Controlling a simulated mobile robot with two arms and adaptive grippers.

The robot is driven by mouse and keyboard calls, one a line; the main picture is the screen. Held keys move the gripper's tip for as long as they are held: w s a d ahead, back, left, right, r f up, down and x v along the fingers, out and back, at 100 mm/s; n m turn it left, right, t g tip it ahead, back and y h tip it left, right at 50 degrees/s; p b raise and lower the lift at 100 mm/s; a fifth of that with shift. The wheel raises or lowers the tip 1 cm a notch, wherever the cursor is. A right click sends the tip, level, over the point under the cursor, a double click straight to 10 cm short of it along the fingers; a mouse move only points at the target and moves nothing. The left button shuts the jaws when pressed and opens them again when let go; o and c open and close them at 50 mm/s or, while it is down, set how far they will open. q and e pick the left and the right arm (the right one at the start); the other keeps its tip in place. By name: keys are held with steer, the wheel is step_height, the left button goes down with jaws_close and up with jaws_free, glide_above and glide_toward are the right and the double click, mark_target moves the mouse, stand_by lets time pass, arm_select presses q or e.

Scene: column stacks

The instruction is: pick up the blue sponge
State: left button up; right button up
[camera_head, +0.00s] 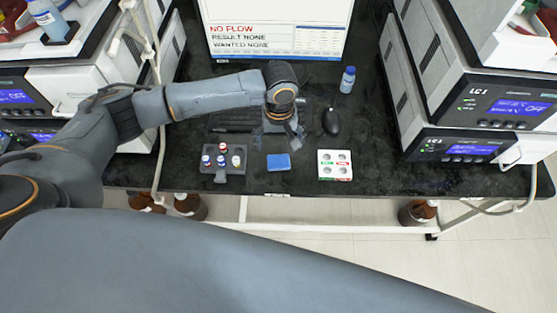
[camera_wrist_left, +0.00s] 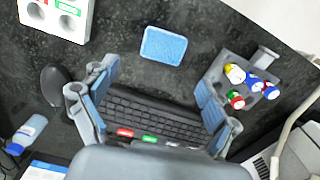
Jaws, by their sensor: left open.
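The blue sponge (camera_head: 278,162) lies flat on the dark bench, between a grey vial rack and a white tray with round wells. It also shows in the left wrist view (camera_wrist_left: 163,46), fully visible and clear of my fingers. My left gripper (camera_head: 283,137) is just behind the sponge in the head view, above the bench near the keyboard. In the left wrist view my left gripper (camera_wrist_left: 157,78) is open and empty, its fingers spread wide, with the sponge beyond the fingertips. My right gripper is not in view.
The grey rack (camera_head: 222,174) with several capped vials stands left of the sponge, and the white tray (camera_head: 335,175) stands right. A black mouse (camera_head: 331,121), a blue-capped bottle (camera_head: 347,80) and a keyboard (camera_wrist_left: 150,114) are nearby. Stacked instruments (camera_head: 470,110) flank the bench.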

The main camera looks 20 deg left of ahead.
mark_target(278, 157)
arm_select(q)
step_height(278, 157, down, 7)
steer(key=shift+a+r+p, duration=0.15)
steer(key=shift+r+p, duration=0.05)
steer(key=shift+p, duration=0.3)
steer(key=c, duration=0.9)
